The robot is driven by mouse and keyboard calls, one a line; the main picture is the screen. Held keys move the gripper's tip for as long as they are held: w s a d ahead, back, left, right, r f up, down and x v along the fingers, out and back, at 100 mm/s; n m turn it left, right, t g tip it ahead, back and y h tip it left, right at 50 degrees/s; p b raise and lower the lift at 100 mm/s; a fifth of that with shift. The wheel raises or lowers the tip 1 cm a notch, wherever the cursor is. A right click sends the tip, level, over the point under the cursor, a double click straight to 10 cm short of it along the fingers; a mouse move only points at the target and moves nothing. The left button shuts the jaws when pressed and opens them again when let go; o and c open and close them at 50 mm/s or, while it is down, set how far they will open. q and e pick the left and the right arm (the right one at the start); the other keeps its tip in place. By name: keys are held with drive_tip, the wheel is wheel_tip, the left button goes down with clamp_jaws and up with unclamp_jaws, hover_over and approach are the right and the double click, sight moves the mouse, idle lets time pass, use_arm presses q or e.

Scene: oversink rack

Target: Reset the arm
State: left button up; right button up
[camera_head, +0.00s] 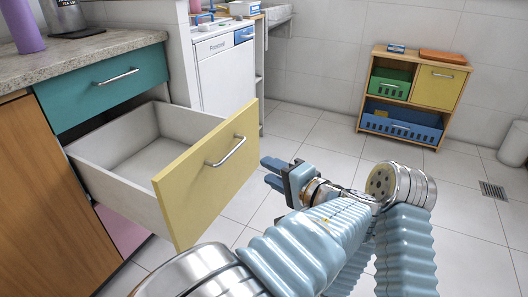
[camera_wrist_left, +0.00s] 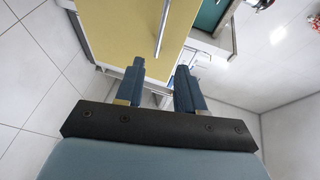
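My left gripper (camera_head: 270,172) is open and empty, its two blue fingers apart and pointing left. It is just right of the open drawer's yellow front (camera_head: 195,185), with no hold on its metal handle (camera_head: 227,152). In the left wrist view the fingers (camera_wrist_left: 160,88) show a clear gap, with the yellow front (camera_wrist_left: 115,30) and its handle (camera_wrist_left: 162,28) beyond them. My left arm (camera_head: 310,240) reaches in from the bottom of the head view and bends back at the wrist. My right gripper is not in view.
The pulled-out drawer (camera_head: 140,150) is empty, under a shut teal drawer (camera_head: 105,90) and stone counter (camera_head: 80,48). A white dishwasher (camera_head: 225,75) stands behind. A low wooden shelf (camera_head: 413,95) with bins is at the back right. Tiled floor (camera_head: 470,215) on the right is free.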

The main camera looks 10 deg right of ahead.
use_arm(q)
drive_tip(key=a+f+g+h+p, duration=0.15)
drive_tip(key=a+f+g, duration=0.4)
drive_tip(key=f, duration=0.65)
drive_tip(key=a+f+g+h+p, duration=0.15)
drive_tip(key=a+f+g, duration=0.4)
drive_tip(key=f, duration=0.75)
drive_tip(key=s+a+f+n+g+h+p, duration=0.1)
drive_tip(key=s+a+f+n+h, duration=0.3)
drive_tip(key=s, duration=0.4)
drive_tip(key=s+a+f+n+h+p, duration=0.2)
drive_tip(key=s+a+f+n+h, duration=0.3)
drive_tip(key=s+f+n, duration=0.3)
drive_tip(key=shift+s+a+f+n+g+h, duration=0.3)
drive_tip(key=shift+s+a+f+g, duration=0.1)
drive_tip(key=shift+s+a+f, duration=0.4)
